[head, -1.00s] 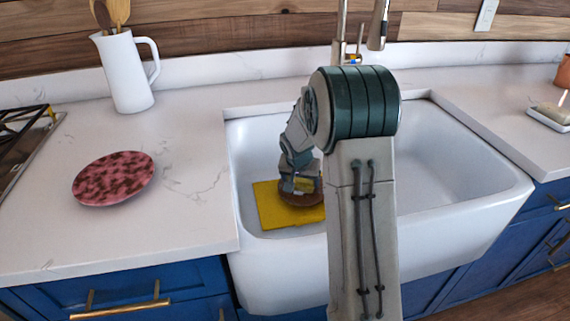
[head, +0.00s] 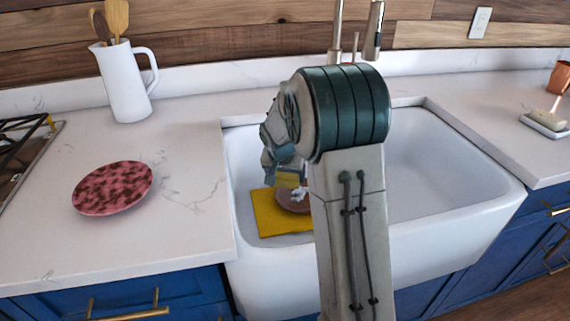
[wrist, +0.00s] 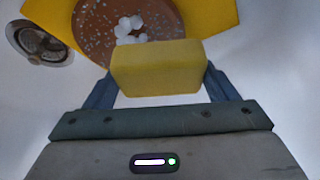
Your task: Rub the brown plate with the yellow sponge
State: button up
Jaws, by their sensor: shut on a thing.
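The brown plate (head: 290,203) lies on a yellow mat (head: 268,215) in the sink, partly hidden by my arm in the head view. In the wrist view the plate (wrist: 92,25) has pale specks and a small cluster of white lumps (wrist: 130,28) on it. My gripper (wrist: 157,82) is shut on the yellow sponge (wrist: 155,68), one finger on each side. The sponge covers the near edge of the plate in the wrist view; I cannot tell whether they touch. The sponge also shows in the head view (head: 287,180), above the plate's left part.
The white sink (head: 440,180) has high walls around my gripper; its right side is empty. A drain (wrist: 40,42) shows beside the mat. A pink mottled plate (head: 112,188) and a white pitcher (head: 125,82) with utensils stand on the left counter. The faucet (head: 338,30) rises behind the sink.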

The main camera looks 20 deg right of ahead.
jog(key=shift+r+p, duration=0.45)
jog(key=shift+r, duration=0.7)
